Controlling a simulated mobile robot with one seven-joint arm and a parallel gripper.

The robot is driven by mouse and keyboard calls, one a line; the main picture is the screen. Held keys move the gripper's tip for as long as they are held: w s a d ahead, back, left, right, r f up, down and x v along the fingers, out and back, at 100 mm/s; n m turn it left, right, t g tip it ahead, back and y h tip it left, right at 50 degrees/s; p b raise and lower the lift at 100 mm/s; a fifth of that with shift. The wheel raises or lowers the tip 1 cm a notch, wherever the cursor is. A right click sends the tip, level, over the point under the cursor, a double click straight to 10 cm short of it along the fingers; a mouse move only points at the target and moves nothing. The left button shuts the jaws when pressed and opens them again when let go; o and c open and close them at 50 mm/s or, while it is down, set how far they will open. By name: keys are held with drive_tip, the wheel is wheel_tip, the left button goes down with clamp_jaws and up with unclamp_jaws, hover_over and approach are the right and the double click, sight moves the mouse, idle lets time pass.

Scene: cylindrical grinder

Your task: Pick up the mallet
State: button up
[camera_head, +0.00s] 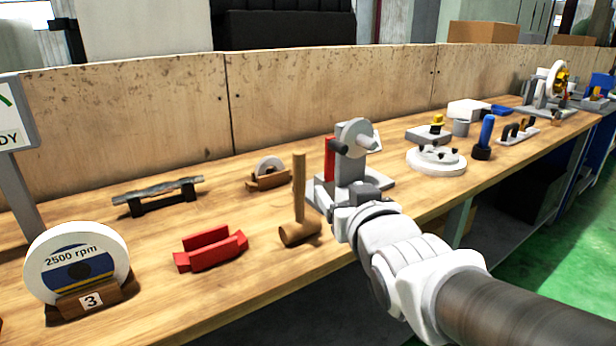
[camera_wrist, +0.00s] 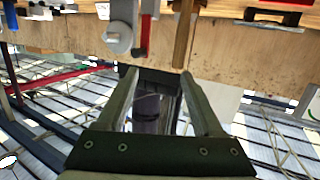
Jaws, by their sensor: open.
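The wooden mallet (camera_head: 300,233) stands head down on the bench, its handle upright, left of a grey machine. In the wrist view, which looks upside down, its brown handle (camera_wrist: 184,35) shows above the tip of the right finger. My gripper (camera_wrist: 159,73) is open, with nothing between its fingers. It is apart from the mallet, as far as the views show. In the head view my arm reaches in from the lower right and ends beside the grey machine, right of the mallet; the fingers cannot be made out there.
The grey machine (camera_head: 349,170) stands close right of the mallet. A red holder (camera_head: 211,250) lies to its left, and a small wheel on a wooden stand (camera_head: 268,176) is behind. A large labelled wheel (camera_head: 77,262) stands at left. A wooden panel (camera_head: 130,100) backs the bench.

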wheel_tip(320, 180, down, 2)
drive_tip(key=a+t+y+b, duration=0.1)
drive_tip(key=a+b, duration=0.1)
drive_tip(key=y+p, duration=0.1)
drive_tip(key=p, duration=0.5)
approach(303, 169)
drive_tip(key=w, duration=0.2)
drive_tip(key=w+a+p, duration=0.1)
drive_tip(key=w+p, duration=0.1)
drive_tip(key=p, duration=0.3)
drive_tip(key=shift+a+n+t, duration=0.25)
drive_tip(key=shift+n+t, duration=0.15)
drive_tip(key=shift+w+f+p, duration=0.15)
drive_tip(key=shift+w+p, duration=0.2)
drive_tip(key=shift+p, duration=0.05)
drive_tip(key=x, duration=0.4)
drive_tip(key=shift+w+a+f, duration=0.1)
drive_tip(key=shift+w+f, duration=0.05)
drive_tip(key=shift+r+b+x, duration=0.15)
drive_tip(key=shift+x, duration=1.2)
drive_tip(key=shift+r+b+x, duration=0.1)
drive_tip(key=shift+b+x, duration=0.05)
drive_tip(key=shift+x, duration=1.15)
drive_tip(key=shift+a, duration=0.15)
clamp_jaws()
